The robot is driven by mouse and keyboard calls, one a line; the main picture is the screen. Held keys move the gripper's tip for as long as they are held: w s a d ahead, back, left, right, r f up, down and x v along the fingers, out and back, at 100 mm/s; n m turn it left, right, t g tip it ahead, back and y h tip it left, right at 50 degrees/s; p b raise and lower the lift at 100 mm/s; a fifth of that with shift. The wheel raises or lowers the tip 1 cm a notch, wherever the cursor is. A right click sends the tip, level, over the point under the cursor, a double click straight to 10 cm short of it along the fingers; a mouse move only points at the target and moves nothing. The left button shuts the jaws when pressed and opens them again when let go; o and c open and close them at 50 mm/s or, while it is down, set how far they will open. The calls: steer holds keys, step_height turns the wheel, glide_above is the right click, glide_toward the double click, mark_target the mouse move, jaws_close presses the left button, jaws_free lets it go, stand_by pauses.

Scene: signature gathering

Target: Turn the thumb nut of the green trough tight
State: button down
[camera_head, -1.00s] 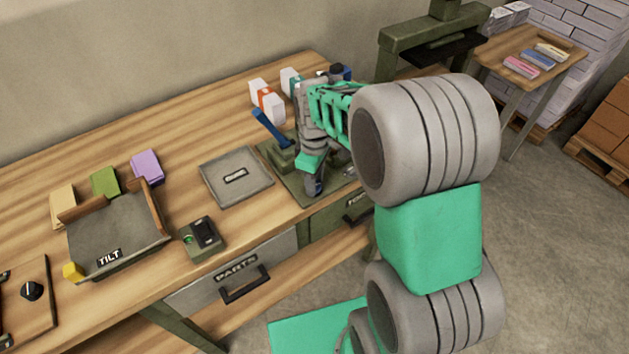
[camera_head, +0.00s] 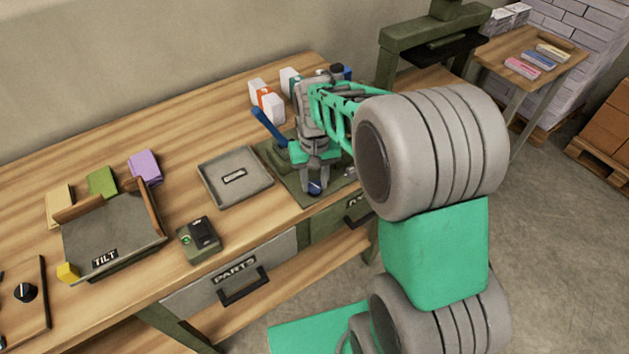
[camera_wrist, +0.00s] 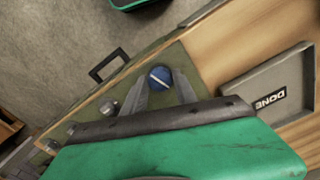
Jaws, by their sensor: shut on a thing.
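The thumb nut (camera_head: 315,188) is a small round blue knob at the front of the green trough's base (camera_head: 292,180). My gripper (camera_head: 316,184) points down over it, with one finger on each side. In the wrist view the nut (camera_wrist: 160,76) shows a pale line across its top, between the tips of my gripper (camera_wrist: 161,81). The gripper is shut on the nut. A blue lever (camera_head: 268,127) stands tilted at the trough's back left. My gripper and arm hide much of the trough. The nut's tightness cannot be seen.
A grey tray (camera_head: 228,190) lies left of the trough; its label reads DONE in the wrist view (camera_wrist: 268,100). A small box with a dark top (camera_head: 200,236) and the TILT tray (camera_head: 110,245) are further left.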

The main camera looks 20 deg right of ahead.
mark_target(314, 185)
steer(key=m, duration=0.3)
steer(key=shift+m, duration=0.3)
stand_by(0.3)
steer(key=c, duration=1)
jaws_free()
steer(key=shift+o, duration=0.2)
step_height(314, 185, up, 8)
steer(key=shift+f+b, duration=0.1)
steer(key=shift+b, duration=0.65)
